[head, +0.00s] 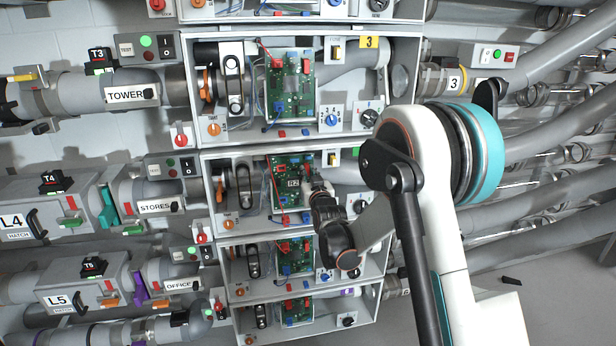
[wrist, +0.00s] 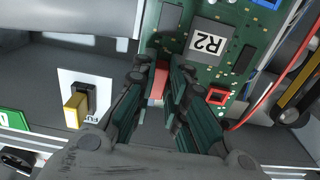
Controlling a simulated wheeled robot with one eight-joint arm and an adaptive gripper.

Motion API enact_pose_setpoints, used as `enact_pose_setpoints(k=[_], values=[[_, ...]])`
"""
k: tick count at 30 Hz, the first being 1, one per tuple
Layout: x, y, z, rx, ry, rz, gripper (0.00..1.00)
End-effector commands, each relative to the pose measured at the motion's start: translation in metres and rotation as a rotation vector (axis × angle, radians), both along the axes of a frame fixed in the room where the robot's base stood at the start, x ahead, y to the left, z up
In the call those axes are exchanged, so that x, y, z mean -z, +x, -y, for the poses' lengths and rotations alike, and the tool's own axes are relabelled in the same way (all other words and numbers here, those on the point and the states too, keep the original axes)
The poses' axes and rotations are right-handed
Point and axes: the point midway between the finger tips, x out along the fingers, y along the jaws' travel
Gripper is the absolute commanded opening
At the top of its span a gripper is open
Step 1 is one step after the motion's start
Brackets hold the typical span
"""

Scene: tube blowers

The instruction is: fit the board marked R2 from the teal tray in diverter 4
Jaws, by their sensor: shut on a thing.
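The green board marked R2 (head: 287,168) is inside the second full box down (head: 212,185), in the row labelled STORES and T4; I take this as diverter 4, its number plate being hidden. My gripper (head: 318,190) reaches in at the board's right edge. In the wrist view the R2 board (wrist: 205,65) lies just past my fingertips. My gripper (wrist: 167,75) is closed around a red piece (wrist: 158,84) at the board's edge. The fingers hide the grip itself, and I cannot tell whether the board is fully seated. The teal tray is not in view.
A yellow fuse switch (wrist: 76,108) is beside my fingers, and a red wire (wrist: 268,85) runs on the other side. Box 3 (head: 300,36) above and the boxes (head: 238,265) below hold similar boards. Grey pipes (head: 550,150) fill the right side.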

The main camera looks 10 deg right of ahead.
Motion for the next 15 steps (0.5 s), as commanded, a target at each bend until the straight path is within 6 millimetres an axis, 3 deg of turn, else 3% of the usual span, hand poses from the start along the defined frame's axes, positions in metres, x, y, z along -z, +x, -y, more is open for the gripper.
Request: enact_pose_setpoints(k=[13, 14, 15], values=[[-0.0002, 0.0058, 0.0001, 0.000, 0.000, 0.001, 0.00], [-0.0003, 0.0054, 0.0001, 0.000, 0.000, 0.001, 0.20], [-0.0003, 0.0053, 0.0000, 0.000, 0.000, 0.001, 0.29]])
